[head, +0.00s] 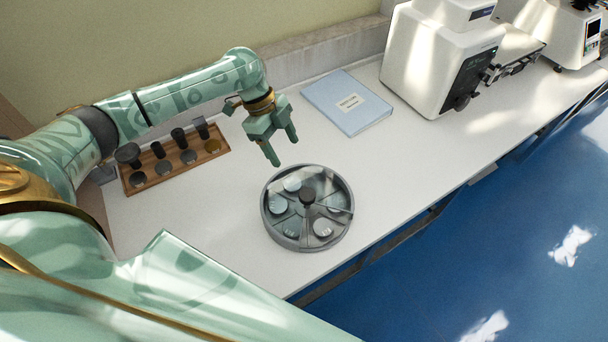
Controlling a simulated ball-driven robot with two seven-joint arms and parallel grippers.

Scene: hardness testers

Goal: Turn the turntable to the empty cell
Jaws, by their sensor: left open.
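The turntable (268,222) is a round grey dish with a clear cover, a dark central knob (307,195) and radial dividers, standing on the white bench. Several of its cells hold pale round discs (322,227). Glare and the dividers make it unclear which cell is empty. My left gripper (282,149) is open and empty, pointing down above the bench, behind and slightly left of the turntable, not touching it. My right gripper does not show.
A wooden rack (130,186) with dark cylindrical pieces stands on the left. A light blue binder (347,102) lies behind. A white tester (437,62) stands at the back right. The bench (405,160) is clear right of the turntable, up to its front edge.

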